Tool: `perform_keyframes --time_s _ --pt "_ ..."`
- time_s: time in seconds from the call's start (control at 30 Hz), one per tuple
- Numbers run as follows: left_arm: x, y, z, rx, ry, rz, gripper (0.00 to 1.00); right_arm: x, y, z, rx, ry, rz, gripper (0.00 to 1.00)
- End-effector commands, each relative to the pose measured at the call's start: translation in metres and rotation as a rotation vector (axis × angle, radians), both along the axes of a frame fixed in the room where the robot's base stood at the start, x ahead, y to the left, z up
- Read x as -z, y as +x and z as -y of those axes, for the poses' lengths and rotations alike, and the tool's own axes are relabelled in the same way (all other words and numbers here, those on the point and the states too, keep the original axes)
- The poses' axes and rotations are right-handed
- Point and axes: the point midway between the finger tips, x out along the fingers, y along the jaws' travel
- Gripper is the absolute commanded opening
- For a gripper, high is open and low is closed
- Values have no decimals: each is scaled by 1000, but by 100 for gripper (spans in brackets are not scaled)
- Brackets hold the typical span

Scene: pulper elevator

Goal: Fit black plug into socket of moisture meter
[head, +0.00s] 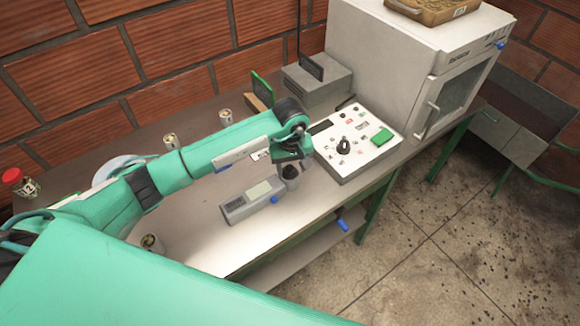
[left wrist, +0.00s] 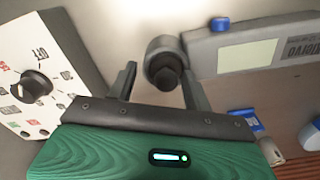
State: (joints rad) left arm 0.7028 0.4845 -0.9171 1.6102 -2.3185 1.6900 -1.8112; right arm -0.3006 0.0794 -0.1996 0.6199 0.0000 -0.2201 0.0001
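The moisture meter (head: 252,201) is a grey box with a pale display and a blue knob, lying on the bench; part of it shows in the left wrist view (left wrist: 207,55). A grey cup-like cylinder (head: 291,184) stands at its right end. The black plug (left wrist: 165,74) shows as a dark round piece at this cylinder, its seating depth not clear. My left gripper (left wrist: 160,85) is open, its fingers on either side of the plug with gaps visible. In the head view, the left gripper (head: 288,158) is just above the cylinder. My right gripper is not in view.
Several small cans, one a labelled can (head: 170,141), stand on the bench. The bench front edge is close to the meter.

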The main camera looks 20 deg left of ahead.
Motion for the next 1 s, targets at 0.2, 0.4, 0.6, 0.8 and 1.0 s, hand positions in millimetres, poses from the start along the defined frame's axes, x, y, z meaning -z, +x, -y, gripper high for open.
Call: perform_keyframes --time_s 0.2,0.4,0.6,0.8,1.0 --pt "17 -9 -5 -1 17 -29 58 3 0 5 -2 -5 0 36" --pt "17 -9 -6 -1 19 -31 58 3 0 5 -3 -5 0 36" --pt "11 -9 -7 -1 19 -31 58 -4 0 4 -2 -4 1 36" --pt "-7 -6 -7 1 19 -23 58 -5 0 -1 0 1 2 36" --pt "-54 -5 -5 1 15 -16 58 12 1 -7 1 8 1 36"
